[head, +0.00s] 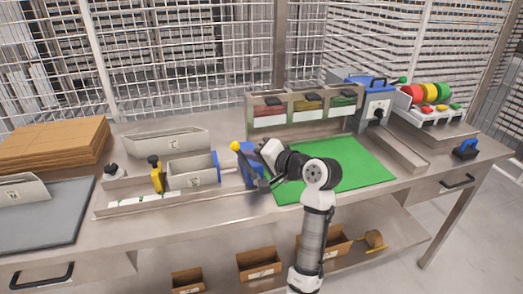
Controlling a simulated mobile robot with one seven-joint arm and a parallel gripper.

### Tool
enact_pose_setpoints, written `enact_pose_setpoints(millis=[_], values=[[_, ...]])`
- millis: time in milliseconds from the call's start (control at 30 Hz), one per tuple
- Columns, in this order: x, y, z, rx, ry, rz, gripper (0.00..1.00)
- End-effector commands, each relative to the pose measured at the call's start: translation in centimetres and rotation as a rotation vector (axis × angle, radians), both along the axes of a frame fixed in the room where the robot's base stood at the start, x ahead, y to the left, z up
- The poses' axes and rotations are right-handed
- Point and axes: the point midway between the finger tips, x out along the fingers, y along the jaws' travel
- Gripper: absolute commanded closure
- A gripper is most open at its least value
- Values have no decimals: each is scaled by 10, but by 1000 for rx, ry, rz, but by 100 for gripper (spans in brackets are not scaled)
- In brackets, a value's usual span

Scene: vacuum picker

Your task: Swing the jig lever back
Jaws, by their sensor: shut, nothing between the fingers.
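My gripper (260,184) is shut and empty, low in front of the jig at the mat's left edge. It overlaps the lever and jig in the picture, so I cannot tell whether it touches the lever. My wrist hides part of the jig's right side.
A rail fixture with a grey box (193,169) and a yellow clamp (157,174) lies to the left. A rack of coloured bins (303,110) stands behind the mat. A blue-grey machine (375,103) with a green-knobbed lever stands back right. The mat is clear.

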Motion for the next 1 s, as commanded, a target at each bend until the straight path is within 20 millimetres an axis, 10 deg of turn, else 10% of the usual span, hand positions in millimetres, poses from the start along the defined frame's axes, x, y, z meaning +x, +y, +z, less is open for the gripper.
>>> enact_pose_setpoints(millis=[1000], values=[[-7,22,-6,-197,-62,2,100]])
